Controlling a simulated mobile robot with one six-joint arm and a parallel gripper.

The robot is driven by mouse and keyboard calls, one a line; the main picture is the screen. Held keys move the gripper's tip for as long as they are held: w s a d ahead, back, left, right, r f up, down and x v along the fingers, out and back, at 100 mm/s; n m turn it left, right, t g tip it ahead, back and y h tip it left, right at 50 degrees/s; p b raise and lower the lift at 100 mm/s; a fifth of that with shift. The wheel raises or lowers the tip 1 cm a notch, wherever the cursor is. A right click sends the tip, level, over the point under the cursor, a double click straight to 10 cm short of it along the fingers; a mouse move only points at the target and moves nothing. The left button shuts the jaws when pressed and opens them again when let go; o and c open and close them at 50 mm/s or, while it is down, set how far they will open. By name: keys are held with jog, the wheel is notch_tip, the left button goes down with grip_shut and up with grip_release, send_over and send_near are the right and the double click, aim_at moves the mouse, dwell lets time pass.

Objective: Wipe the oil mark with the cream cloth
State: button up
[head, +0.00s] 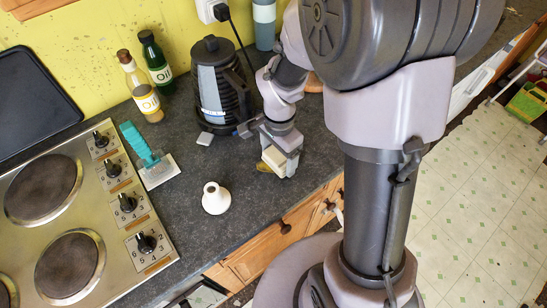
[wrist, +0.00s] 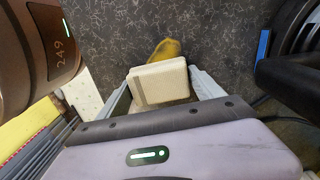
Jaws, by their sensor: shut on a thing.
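The cream cloth (wrist: 160,84) is a thick folded pad with a ribbed face. My gripper (head: 281,153) is shut on it, with one finger on each side in the wrist view. In the head view the cloth (head: 273,158) is low over the dark worktop; I cannot tell whether it touches the surface. The oil mark (wrist: 167,49) is a yellow-brown smear just beyond the cloth in the wrist view. Part of it seems hidden behind the cloth. In the head view only a small yellowish bit of the mark (head: 263,167) shows beside the cloth.
A dark kettle (head: 222,85) stands close behind my gripper. Two oil bottles (head: 157,62) stand by the wall. The worktop's front edge is close on the right.

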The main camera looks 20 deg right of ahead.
aim_at(255, 179)
jog(key=shift+w+d, duration=0.2)
jog(key=shift+d, duration=0.45)
jog(key=shift+w+d, duration=0.2)
jog(key=shift+d, duration=0.5)
jog(key=shift+w+d, duration=0.2)
jog(key=shift+d, duration=0.45)
jog(key=shift+s+a+b, duration=0.15)
jog(key=shift+s+a, duration=0.15)
jog(key=shift+a, duration=0.65)
jog(key=shift+s+a+b, duration=0.15)
jog(key=shift+s+a, duration=0.15)
jog(key=shift+a, duration=0.65)
jog(key=shift+s+a+b, duration=0.15)
jog(key=shift+s+a, duration=0.15)
jog(key=shift+a, duration=0.65)
jog(key=shift+a, duration=0.1)
jog(key=shift+s+a+b, duration=0.2)
jog(key=shift+s+a, duration=0.1)
jog(key=shift+a, duration=0.6)
jog(key=shift+s+a+b, duration=0.25)
jog(key=shift+s+a, duration=0.1)
jog(key=shift+a, duration=0.55)
jog(key=shift+s+a+b, duration=0.2)
jog(key=shift+s+a, duration=0.1)
jog(key=shift+a, duration=0.6)
